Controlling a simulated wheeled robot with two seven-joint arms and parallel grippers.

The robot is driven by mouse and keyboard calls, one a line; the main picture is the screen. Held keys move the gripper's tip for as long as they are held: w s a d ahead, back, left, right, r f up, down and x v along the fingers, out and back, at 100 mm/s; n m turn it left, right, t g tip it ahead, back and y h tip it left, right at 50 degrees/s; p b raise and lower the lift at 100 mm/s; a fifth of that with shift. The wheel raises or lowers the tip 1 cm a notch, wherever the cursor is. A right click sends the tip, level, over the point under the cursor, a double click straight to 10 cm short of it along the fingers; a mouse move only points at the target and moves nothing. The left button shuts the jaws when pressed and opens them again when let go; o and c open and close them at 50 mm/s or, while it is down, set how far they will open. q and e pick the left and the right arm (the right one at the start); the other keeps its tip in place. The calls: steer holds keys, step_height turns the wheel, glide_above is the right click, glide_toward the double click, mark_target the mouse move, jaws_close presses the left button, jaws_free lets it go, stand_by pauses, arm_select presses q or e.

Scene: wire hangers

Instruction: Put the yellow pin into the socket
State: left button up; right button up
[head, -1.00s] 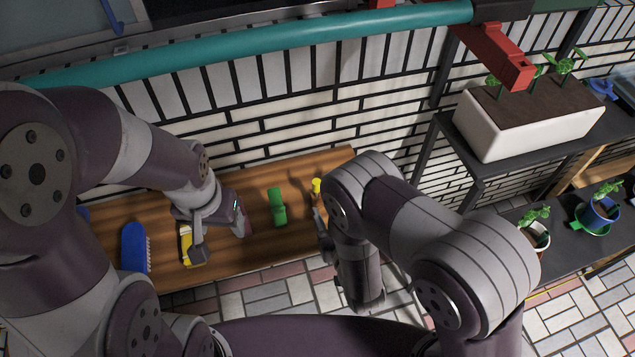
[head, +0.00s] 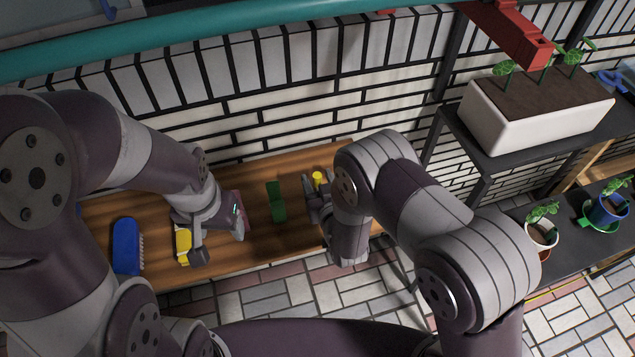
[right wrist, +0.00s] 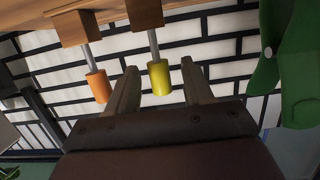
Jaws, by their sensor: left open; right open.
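The yellow pin (head: 318,178) shows at the right part of the wooden bench in the head view. In the right wrist view its yellow cylinder (right wrist: 160,78) is on a metal shaft running to a wooden block (right wrist: 144,12). My right gripper (right wrist: 160,88) is open, with one finger on each side of the yellow cylinder and visible gaps. It also shows beside the pin in the head view (head: 313,192). My left gripper (head: 188,235) is open at a yellow object (head: 183,244), partly hidden by the fingers. I cannot identify the socket.
An orange cylinder (right wrist: 97,87) on a similar shaft is close beside my right gripper. A green object (head: 277,203) stands on the bench (head: 255,240) between my grippers. A blue brush (head: 126,246) lies at the left. A planter (head: 540,118) stands on a dark shelf at right.

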jaws_close()
steer(key=shift+r, duration=0.1)
steer(key=shift+r+p, duration=1.75)
steer(key=shift+r, duration=0.35)
steer(key=shift+f, duration=0.1)
steer(key=s+d+p, duration=0.2)
steer(key=s, duration=0.6)
steer(key=shift+s+d+r, duration=0.2)
steer(key=shift+s+d, duration=0.1)
steer(key=shift+d, duration=0.1)
